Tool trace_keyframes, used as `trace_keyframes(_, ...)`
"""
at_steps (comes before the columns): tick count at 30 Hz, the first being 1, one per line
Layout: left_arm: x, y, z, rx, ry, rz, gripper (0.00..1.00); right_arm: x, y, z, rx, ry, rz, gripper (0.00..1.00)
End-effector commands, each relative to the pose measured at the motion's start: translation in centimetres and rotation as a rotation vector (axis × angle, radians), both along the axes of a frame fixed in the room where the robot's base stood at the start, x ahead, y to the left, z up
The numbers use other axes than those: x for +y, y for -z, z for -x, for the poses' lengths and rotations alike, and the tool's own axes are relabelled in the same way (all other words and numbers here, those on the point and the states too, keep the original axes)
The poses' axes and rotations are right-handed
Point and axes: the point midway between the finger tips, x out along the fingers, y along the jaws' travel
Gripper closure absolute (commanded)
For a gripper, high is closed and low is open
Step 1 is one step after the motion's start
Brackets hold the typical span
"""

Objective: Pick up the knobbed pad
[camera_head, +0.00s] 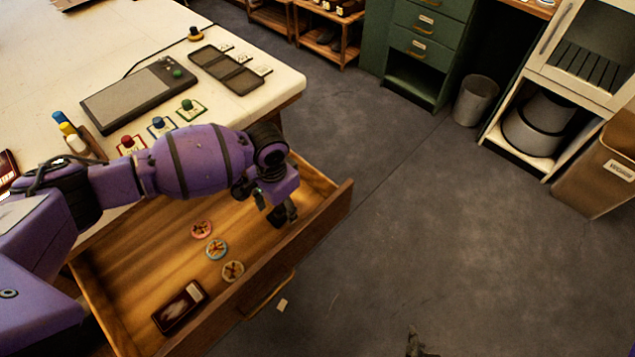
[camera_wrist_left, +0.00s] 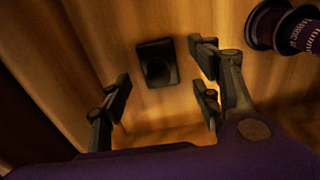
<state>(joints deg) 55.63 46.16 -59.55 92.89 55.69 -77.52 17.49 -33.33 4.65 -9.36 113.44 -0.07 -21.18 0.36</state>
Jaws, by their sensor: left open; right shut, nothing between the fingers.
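The knobbed pad (camera_wrist_left: 157,63) is a small dark square with a round knob, lying on the wooden drawer floor in the left wrist view. In the head view a dark piece of it (camera_head: 277,218) shows at the drawer's right end, mostly hidden by my gripper. My left gripper (camera_head: 275,206) is open above it; in the left wrist view the fingers (camera_wrist_left: 163,88) stand apart on either side of the pad, with nothing between them touching it. My right gripper (camera_head: 415,343) shows only as a tip at the bottom edge, shut and empty.
The open drawer (camera_head: 335,205) also holds several round badges (camera_head: 217,249) and a dark box (camera_head: 180,306). The white table (camera_head: 270,85) above carries a tablet-like device (camera_head: 125,98) and small knobbed blocks (camera_head: 190,110).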

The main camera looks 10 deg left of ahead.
Motion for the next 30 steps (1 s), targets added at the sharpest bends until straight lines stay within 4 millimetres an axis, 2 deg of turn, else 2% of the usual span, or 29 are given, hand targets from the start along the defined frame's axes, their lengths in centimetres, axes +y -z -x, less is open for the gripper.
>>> trace_keyframes(3, 0.01, 1.4, 0.14, 0.003, -0.001, 0.0, 0.42, -0.04, 0.16, 0.06, 0.001, 0.001, 0.001, 1.0)
trace_keyframes(11, 0.04, 1.62, 0.08, 0.0, 0.0, 0.0, 0.42, -0.07, 0.13, 0.04, 0.0, 0.001, 0.001, 1.0)
trace_keyframes(22, 0.05, 1.6, 0.08, 0.0, 0.0, 0.0, 0.89, -0.08, 0.12, 0.03, 0.0, 0.002, 0.001, 1.0)
trace_keyframes(30, 0.03, 1.26, 0.03, -0.001, 0.0, 0.001, 0.91, -0.07, 0.06, 0.0, -0.001, 0.002, 0.001, 1.0)
